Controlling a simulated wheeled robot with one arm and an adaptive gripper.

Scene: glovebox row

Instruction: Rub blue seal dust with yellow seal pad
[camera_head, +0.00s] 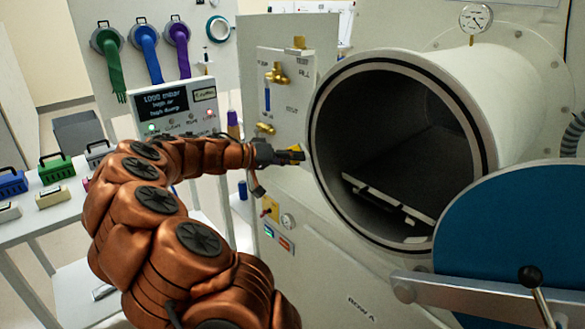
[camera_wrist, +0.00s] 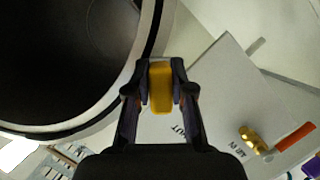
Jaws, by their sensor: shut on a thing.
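My gripper (camera_head: 280,155) is shut on the yellow seal pad (camera_head: 298,152), just left of the round chamber opening's rim. In the wrist view the yellow pad (camera_wrist: 160,90) sits between the two dark fingers of my gripper (camera_wrist: 159,84). The dark seal ring (camera_head: 319,97) runs around the mouth of the chamber; its curved rim (camera_wrist: 153,25) also passes close beyond the fingertips in the wrist view. I cannot tell whether the pad touches it. I cannot make out any blue dust on the seal.
The blue round door (camera_head: 515,255) stands open at the right, with a metal bar and a black-knobbed lever in front. A valve panel (camera_head: 285,90) with brass fittings is behind my gripper. A bench (camera_head: 35,215) with coloured pads is at the left. A tray (camera_head: 400,200) lies inside the chamber.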

